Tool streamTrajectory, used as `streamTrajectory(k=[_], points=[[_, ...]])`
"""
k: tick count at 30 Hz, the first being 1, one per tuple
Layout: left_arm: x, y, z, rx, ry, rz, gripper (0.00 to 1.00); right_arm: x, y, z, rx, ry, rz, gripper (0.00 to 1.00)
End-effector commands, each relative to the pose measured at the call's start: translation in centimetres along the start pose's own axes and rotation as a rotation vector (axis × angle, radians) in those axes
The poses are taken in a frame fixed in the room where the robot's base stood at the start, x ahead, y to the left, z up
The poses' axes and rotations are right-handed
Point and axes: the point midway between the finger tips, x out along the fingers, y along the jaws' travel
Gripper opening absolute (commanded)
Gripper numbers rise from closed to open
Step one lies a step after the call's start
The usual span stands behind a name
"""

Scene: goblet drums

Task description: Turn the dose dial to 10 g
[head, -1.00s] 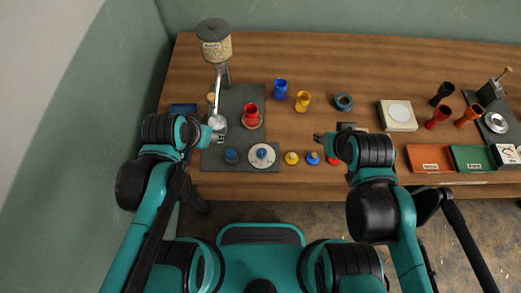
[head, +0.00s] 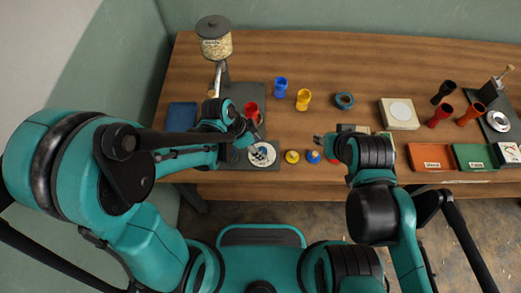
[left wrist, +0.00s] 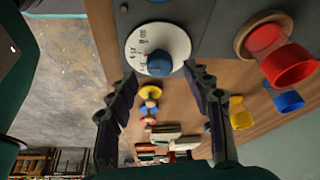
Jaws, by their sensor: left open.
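The dose dial (head: 263,157) is a white marked disc with a blue knob at the front of the dark dispenser base (head: 258,166). In the left wrist view the dial (left wrist: 138,46) and its blue knob (left wrist: 159,63) are near the top centre; its markings are too small to read. My left gripper (head: 252,136) is at the dial. In the left wrist view its fingers (left wrist: 159,78) are open and spread either side of the knob, with nothing held. My right gripper (head: 318,139) is over the table's front part; its jaws are unclear.
A grain hopper (head: 215,45) stands behind the dial. A red cup (head: 251,109) sits on the base behind the left gripper. Blue (head: 280,86) and yellow (head: 303,99) cups stand farther back. Small yellow (head: 292,157) and blue (head: 313,157) pieces lie right of the dial.

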Motion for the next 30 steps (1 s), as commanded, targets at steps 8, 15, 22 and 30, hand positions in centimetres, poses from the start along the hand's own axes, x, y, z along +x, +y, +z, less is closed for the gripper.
streamTrajectory(k=[8,15,22,30], points=[[2.7,0.0,0.0,-0.001,0.000,0.000,0.51,1.0,0.0,0.7,0.000,0.000,0.000,0.40],[2.7,0.0,0.0,-0.001,0.000,0.000,0.51,1.0,0.0,0.7,0.000,0.000,0.000,0.40],[2.7,0.0,0.0,-0.001,0.000,0.000,0.01,1.0,0.0,0.7,0.000,0.000,0.000,0.40],[2.8,0.0,0.0,-0.015,0.000,-0.006,0.01,1.0,0.0,0.7,0.000,0.000,0.000,0.40]])
